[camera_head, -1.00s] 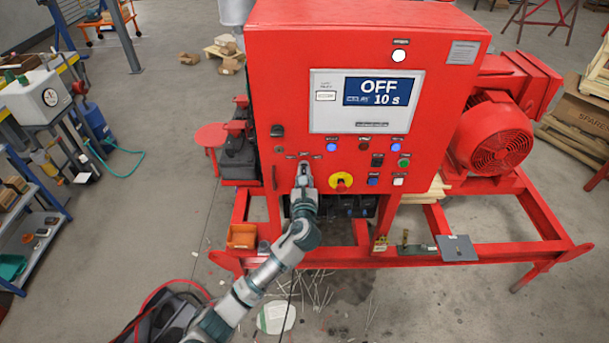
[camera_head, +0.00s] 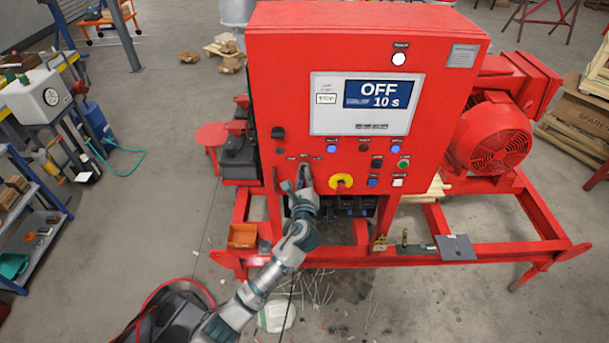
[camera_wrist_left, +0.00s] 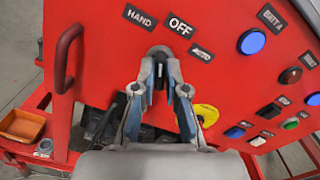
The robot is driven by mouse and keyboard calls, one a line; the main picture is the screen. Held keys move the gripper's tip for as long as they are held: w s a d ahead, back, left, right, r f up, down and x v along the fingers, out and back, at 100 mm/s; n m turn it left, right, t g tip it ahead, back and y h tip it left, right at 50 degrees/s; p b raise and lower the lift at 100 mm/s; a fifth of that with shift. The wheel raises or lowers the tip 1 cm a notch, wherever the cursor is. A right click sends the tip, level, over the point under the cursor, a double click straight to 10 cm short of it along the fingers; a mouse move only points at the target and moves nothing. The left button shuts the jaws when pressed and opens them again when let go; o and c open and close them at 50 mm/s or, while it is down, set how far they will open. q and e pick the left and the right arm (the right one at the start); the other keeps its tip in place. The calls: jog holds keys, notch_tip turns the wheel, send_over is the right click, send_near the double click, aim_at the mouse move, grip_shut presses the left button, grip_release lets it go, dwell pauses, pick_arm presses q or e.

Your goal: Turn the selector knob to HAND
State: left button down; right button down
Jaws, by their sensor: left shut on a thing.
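The selector knob (camera_wrist_left: 160,54) is on the red panel, below the labels HAND (camera_wrist_left: 140,16), OFF (camera_wrist_left: 181,27) and AUTO (camera_wrist_left: 202,53) in the left wrist view. My left gripper (camera_wrist_left: 161,76) is shut on the knob, one finger on each side. In the head view my left gripper (camera_head: 304,174) is at the lower left of the panel and covers most of the knob. The fingers hide much of the knob, so its exact angle is hard to tell. The display (camera_head: 365,103) reads OFF, 10 s. My right gripper is not in view.
A yellow-ringed red button (camera_head: 341,181) is just right of the gripper. Lit buttons and small switches are farther right. A red handle (camera_wrist_left: 66,70) stands out left of the knob. An orange bin (camera_head: 242,236) sits on the frame below.

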pick_arm(q)
jog(key=shift+f+n, duration=0.1)
jog(key=shift+n, duration=2.1)
jog(key=c, duration=1.2)
grip_release()
jog(key=s, duration=1.2)
jog(key=shift+f, duration=0.15)
